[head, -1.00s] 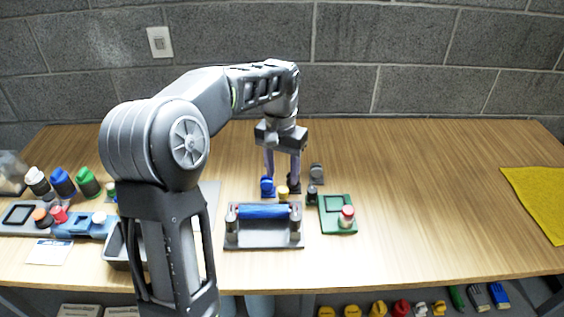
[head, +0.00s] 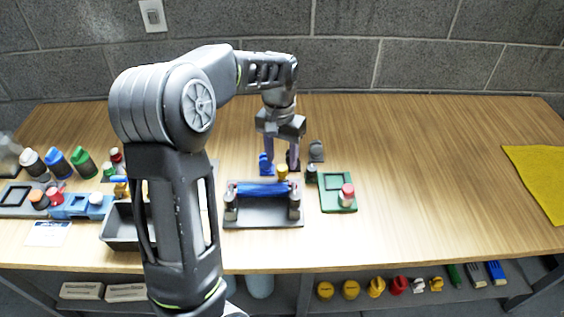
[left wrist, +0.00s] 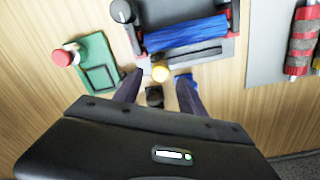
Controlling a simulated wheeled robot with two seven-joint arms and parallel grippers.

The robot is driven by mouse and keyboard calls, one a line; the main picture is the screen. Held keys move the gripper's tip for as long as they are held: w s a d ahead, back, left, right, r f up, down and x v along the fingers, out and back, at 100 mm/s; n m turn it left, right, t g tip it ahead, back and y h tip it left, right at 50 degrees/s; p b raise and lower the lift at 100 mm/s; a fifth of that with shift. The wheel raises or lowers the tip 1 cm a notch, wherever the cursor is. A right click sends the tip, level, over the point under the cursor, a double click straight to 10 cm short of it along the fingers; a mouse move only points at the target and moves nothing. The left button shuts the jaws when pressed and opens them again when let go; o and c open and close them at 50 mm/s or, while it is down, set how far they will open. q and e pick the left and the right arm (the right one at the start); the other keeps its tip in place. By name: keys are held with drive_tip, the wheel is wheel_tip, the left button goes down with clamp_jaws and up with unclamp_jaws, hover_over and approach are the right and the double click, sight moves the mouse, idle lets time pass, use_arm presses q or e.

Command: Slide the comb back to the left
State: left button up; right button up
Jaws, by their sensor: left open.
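I cannot pick out the comb with certainty. A small yellow knob (head: 282,172) stands at the back edge of the grey tray (head: 262,216), which carries a blue roller (head: 262,189) between two posts. The knob also shows in the left wrist view (left wrist: 160,72), beside a narrow grey strip along the tray. My left gripper (head: 281,162) is open just behind the knob, fingers pointing down. In the left wrist view its fingers (left wrist: 158,92) are spread, with a small dark piece (left wrist: 154,98) between them and a blue piece (left wrist: 186,79) by one finger. My right gripper is out of view.
A green plate (head: 332,203) with a red-capped jar (head: 347,194) lies right of the tray. A grey bin (head: 120,238) and several bottles are at the left. A yellow cloth (head: 540,180) lies far right. The table between plate and cloth is clear.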

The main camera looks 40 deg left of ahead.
sight(282, 175)
use_arm(q)
drive_tip(key=shift+f, duration=1.35)
clamp_jaws()
idle(0.4)
